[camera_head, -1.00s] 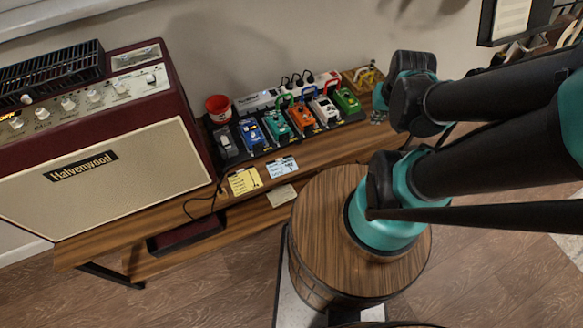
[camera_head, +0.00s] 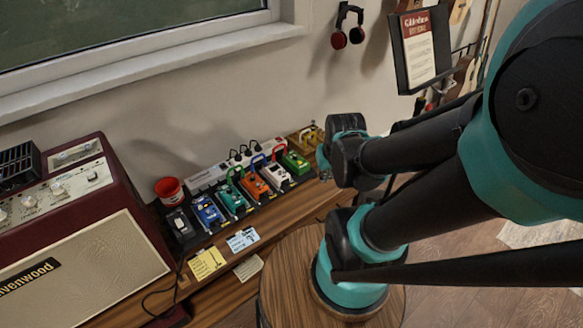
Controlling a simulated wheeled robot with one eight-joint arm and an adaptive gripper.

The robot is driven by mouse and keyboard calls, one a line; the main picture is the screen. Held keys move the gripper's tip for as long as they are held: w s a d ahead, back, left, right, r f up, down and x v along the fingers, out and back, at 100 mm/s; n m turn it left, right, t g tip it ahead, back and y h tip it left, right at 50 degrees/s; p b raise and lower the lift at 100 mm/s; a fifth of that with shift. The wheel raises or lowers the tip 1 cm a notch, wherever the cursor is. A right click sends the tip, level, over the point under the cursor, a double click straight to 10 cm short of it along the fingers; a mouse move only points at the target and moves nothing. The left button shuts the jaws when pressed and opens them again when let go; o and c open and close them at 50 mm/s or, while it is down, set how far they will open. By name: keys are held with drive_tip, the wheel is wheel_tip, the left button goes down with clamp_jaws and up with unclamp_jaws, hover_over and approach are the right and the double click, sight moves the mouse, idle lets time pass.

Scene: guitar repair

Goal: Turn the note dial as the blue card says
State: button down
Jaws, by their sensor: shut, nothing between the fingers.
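The blue card (camera_head: 243,239) lies at the front edge of the low wooden bench, and its writing is too small to read. Behind it is a row of pedals: grey, blue (camera_head: 208,212), teal (camera_head: 234,199), orange (camera_head: 257,186), white (camera_head: 278,175) and green (camera_head: 296,161). I cannot tell which knob is the note dial. My arm comes in from the right, and its wrist is near the right end of the pedal row. I cannot make out my gripper; the wrist and arm links hide that area.
A yellow card (camera_head: 207,263) lies left of the blue card. A maroon amplifier (camera_head: 75,240) stands at the left. A red cup (camera_head: 169,190) and a white power strip (camera_head: 207,176) are behind the pedals. A round wooden barrel top (camera_head: 282,275) is in front of the bench.

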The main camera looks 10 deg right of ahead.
drive_tip(key=c, duration=2.2)
unclamp_jaws()
drive_tip(key=shift+o, duration=1)
drive_tip(key=shift+w, duration=0.1)
drive_tip(key=o, duration=0.6)
drive_tip(key=shift+n+g, duration=0.3)
drive_tip(key=shift+n, duration=0.4)
drive_tip(key=w, duration=0.1)
drive_tip(key=w+r, duration=0.1)
drive_tip(key=w, duration=0.1)
drive_tip(key=w+r, duration=0.1)
drive_tip(key=w, duration=0.1)
drive_tip(key=shift+a, duration=0.15)
drive_tip(key=shift+c, duration=0.2)
drive_tip(key=n+g, duration=0.4)
drive_tip(key=n, duration=0.4)
hover_over(295, 156)
wheel_tip(295, 156, down, 3)
wheel_tip(295, 156, down, 16)
drive_tip(key=shift+w+f, duration=0.15)
drive_tip(key=shift+f, duration=0.1)
clamp_jaws()
